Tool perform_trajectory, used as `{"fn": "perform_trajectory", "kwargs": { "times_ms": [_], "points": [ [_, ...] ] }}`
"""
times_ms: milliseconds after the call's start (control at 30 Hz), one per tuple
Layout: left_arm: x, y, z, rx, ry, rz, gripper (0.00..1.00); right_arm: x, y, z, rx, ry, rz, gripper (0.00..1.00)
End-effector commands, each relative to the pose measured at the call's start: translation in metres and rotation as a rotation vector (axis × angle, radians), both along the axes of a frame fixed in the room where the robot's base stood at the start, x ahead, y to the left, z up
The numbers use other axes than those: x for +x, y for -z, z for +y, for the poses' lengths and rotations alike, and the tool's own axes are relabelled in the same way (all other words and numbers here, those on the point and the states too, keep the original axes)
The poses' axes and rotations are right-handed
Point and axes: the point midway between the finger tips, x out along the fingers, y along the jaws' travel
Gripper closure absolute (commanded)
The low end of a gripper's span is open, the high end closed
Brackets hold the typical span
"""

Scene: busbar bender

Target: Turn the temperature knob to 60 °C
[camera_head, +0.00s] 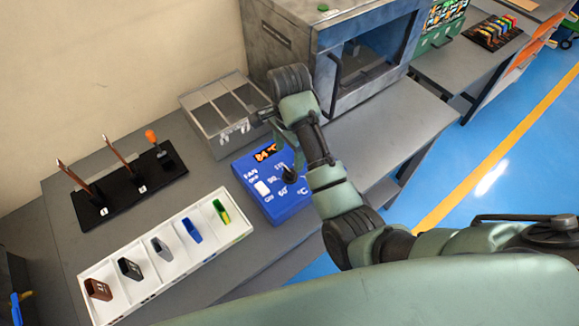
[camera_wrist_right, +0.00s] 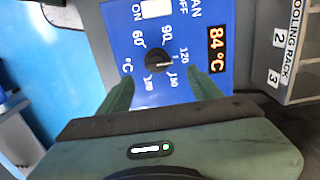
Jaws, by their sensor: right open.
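The blue control box (camera_head: 262,190) stands on the grey bench, with an orange display (camera_wrist_right: 216,50) reading 84 °C. Its black round temperature knob (camera_wrist_right: 158,62) sits among the white marks 60, 90, 120, 150 and 180. A thin light line on the knob seems to point towards 120; it is small. My left gripper is out of view.
A white fan switch (camera_head: 262,188) is on the same box. A white tray of clips (camera_head: 135,281) and a black stand with tools (camera_head: 125,192) lie left. Bench right of the box is clear.

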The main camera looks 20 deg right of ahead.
Motion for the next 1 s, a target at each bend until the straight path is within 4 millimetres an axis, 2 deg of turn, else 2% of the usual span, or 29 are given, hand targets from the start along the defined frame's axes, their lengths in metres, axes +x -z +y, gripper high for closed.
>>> {"fn": "perform_trajectory", "kwargs": {
  "times_ms": [100,200,400,533,767,867,1000],
  "points": [
    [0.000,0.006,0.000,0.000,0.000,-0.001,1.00,-0.002,0.022,-0.001,-0.002,-0.001,0.005,0.35],
    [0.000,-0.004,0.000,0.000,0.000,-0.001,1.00,-0.002,0.035,-0.001,-0.002,-0.002,0.006,0.35],
    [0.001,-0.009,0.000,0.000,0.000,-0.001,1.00,-0.002,0.061,-0.001,-0.001,-0.002,0.003,0.35],
    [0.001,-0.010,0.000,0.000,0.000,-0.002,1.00,-0.001,0.068,-0.001,0.000,-0.002,0.001,0.35],
    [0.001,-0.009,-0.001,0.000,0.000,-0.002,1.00,-0.001,0.070,-0.001,0.000,-0.003,0.000,0.35],
    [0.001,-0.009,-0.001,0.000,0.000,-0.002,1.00,-0.001,0.070,-0.001,-0.001,-0.003,0.000,0.58],
    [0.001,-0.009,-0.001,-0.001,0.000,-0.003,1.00,-0.001,0.070,-0.001,-0.001,-0.003,0.000,0.97]
  ]
}}
